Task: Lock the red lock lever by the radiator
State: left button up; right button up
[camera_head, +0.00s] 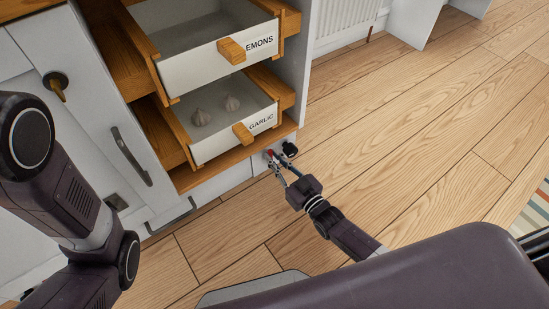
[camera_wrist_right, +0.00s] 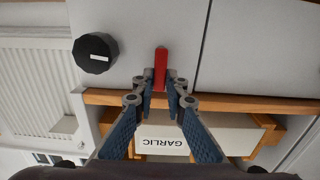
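The red lock lever (camera_wrist_right: 160,66) is on a white panel beside a black knob, and points along the picture's vertical in the right wrist view. In the head view its red tip (camera_head: 270,153) shows small at the cabinet's lower front corner. My right gripper (camera_wrist_right: 160,80) has its fingertips on both sides of the lever's lower end, close against it, and appears shut on it. In the head view my right gripper (camera_head: 277,164) reaches low toward that corner. My left arm shows at the left, but its gripper is out of view. The white radiator (camera_head: 345,17) stands behind the cabinet.
A black round knob (camera_wrist_right: 96,53) sits left of the lever in the wrist view. Above the corner, the garlic drawer (camera_head: 232,138) and the lemons drawer (camera_head: 205,70) stand pulled out. Wooden floor (camera_head: 420,130) is clear to the right.

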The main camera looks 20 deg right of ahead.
jog(key=shift+o, duration=0.7)
jog(key=v, duration=1.2)
jog(key=shift+s, duration=0.1)
